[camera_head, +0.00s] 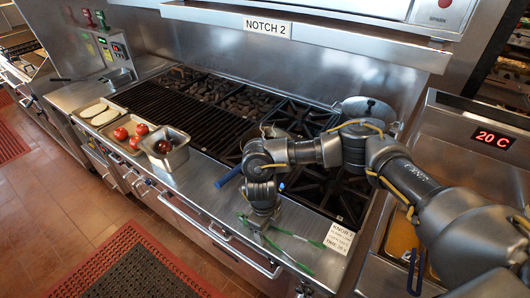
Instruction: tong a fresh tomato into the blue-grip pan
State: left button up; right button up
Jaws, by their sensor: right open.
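Red tomatoes (121,133) lie in a shallow metal tray at the left of the counter's front ledge. Another dark red round item (163,146) sits in a deeper steel container (177,157) beside it. A blue handle (228,177) sticks out over the ledge from the range; the pan it belongs to is mostly hidden behind my right arm. Green-tipped tongs (291,262) lie on the front ledge. My right gripper (262,222) points down over the tongs, open, its fingers close to them; whether they touch is unclear. My left gripper is out of view.
A tray of pale slices (97,113) lies left of the tomatoes. Grill grates (190,112) and burners stretch behind the ledge. A lidded pot (366,108) stands at the back right. A label card (339,238) is right of the tongs. A fryer with blue handles (415,274) is at lower right.

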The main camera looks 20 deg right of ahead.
jog(key=shift+s, duration=0.1)
jog(key=shift+c, duration=0.5)
jog(key=c, duration=0.6)
jog(key=shift+r, duration=0.2)
notch_tip(320, 180, up, 6)
jog(key=p, duration=0.5)
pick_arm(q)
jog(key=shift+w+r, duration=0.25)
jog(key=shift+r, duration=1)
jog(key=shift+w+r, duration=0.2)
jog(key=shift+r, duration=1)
pick_arm(e)
jog(key=shift+r, duration=2.85)
